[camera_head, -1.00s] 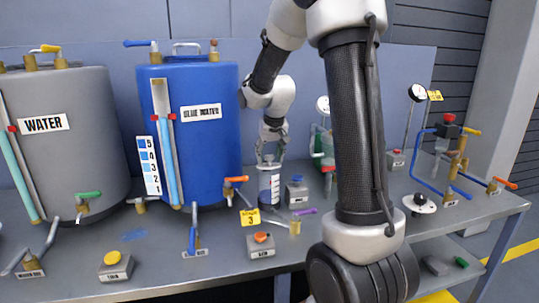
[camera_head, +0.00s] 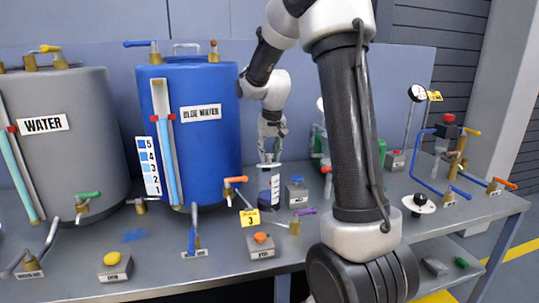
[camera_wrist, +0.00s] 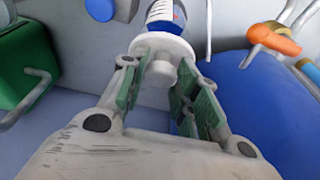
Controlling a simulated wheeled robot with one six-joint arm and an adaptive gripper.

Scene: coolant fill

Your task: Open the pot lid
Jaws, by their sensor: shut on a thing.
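The pot (camera_head: 270,187) is a small clear-walled cylinder with dark blue contents and white graduations, upright on the bench beside the big blue tank. Its white round lid (camera_head: 268,165) is at its top; I cannot tell whether a gap separates them. My gripper (camera_head: 270,153) points down from above, its fingers at the lid. In the wrist view, the green-padded fingers (camera_wrist: 164,72) are shut on the white lid (camera_wrist: 166,46), and the pot (camera_wrist: 166,12) shows beyond it. The fingers partly hide the lid's knob.
The blue tank (camera_head: 205,145) stands close on the left, its orange-handled tap (camera_head: 235,180) near the pot. A blue-button box (camera_head: 297,192) is just right of the pot. A purple-handled valve (camera_head: 304,212) and orange-button box (camera_head: 261,245) lie in front.

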